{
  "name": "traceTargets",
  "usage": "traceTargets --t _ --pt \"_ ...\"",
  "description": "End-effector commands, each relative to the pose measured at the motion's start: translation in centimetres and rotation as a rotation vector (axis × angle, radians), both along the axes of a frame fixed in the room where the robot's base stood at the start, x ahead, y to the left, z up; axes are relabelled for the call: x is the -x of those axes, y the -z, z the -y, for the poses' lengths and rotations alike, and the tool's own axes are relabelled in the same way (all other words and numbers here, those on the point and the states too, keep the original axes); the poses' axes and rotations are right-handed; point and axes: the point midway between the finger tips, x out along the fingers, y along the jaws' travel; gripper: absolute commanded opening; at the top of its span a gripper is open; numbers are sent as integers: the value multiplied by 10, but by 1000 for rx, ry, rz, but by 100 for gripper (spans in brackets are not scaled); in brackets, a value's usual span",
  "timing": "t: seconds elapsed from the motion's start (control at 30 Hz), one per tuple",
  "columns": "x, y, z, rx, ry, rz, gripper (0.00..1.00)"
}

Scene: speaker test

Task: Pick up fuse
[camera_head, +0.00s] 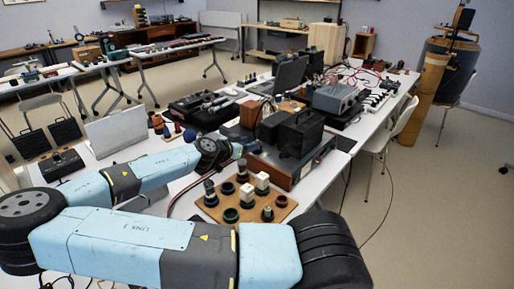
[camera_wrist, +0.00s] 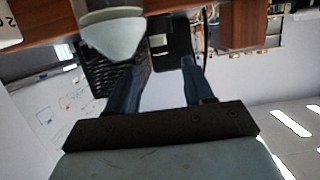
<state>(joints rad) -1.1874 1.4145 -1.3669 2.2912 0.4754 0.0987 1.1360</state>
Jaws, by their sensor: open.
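I cannot pick out the fuse for certain in either view. A wooden board (camera_head: 286,212) on the near table carries several dark and green round holders, with white blocks and dark cylinders standing in some of them. My gripper (camera_wrist: 160,70) shows its two blue-grey fingers apart, with nothing between them. In the head view the end of my arm is left of a black box (camera_head: 300,133) and above the table, beyond the board. In the wrist view a pale rounded object (camera_wrist: 112,35) is close to the camera at the upper left; I cannot tell what it is.
The black box sits on a wood-sided unit (camera_head: 285,170). A grey instrument (camera_head: 336,97), red cables (camera_head: 362,78) and a laptop (camera_head: 290,75) crowd the table behind. A pale upright panel (camera_head: 117,131) stands left of my arm. A chair (camera_head: 390,130) stands at the right.

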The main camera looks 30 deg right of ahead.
Motion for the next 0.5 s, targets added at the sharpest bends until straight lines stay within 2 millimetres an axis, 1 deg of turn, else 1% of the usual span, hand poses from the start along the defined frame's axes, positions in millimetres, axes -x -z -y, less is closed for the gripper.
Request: traceTargets --t 0.03,0.27,0.4,0.5 --pt "-1 2 4 -1 1 -1 52" --pt "-7 9 18 -1 1 -1 52" --pt "-14 18 33 -2 2 -1 52" --pt "-18 21 42 -2 1 -1 52"
